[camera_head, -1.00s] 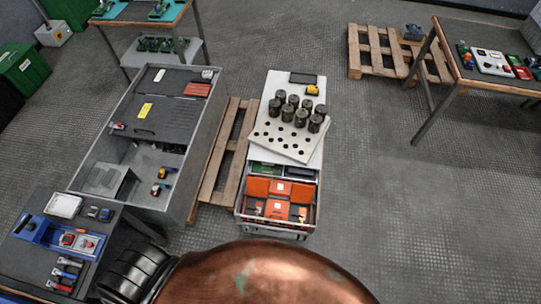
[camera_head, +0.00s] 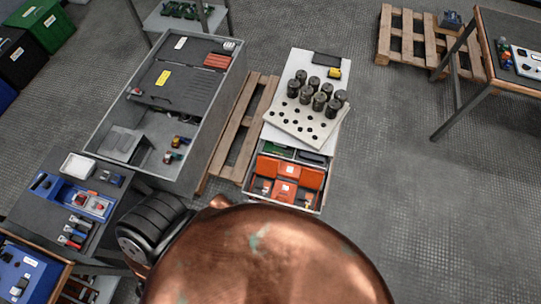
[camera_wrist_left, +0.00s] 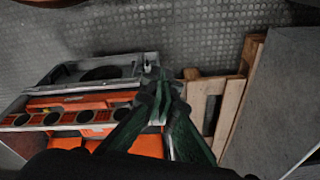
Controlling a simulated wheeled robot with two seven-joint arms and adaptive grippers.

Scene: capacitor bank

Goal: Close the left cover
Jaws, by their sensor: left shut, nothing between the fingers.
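In the head view, a grey cabinet (camera_head: 108,150) stands at left. Dark panels (camera_head: 162,85) lie over its far part; its near part is open and shows a grey box and small coloured devices. Right of it, a drawer unit (camera_head: 259,178) holds orange pieces (camera_head: 290,178) that look like covers; which one is the left cover I cannot tell for sure. In the left wrist view, my left gripper (camera_wrist_left: 160,82), with dark green fingers, is shut and empty by an orange part with round black holes (camera_wrist_left: 85,117). Contact is unclear. My right gripper is not seen.
A perforated white plate (camera_head: 305,122) with several black cylinders (camera_head: 319,100) sits on the white top of the drawer unit. A wooden pallet (camera_head: 243,135) lies between it and the cabinet. A table (camera_head: 58,228) with tools is at lower left.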

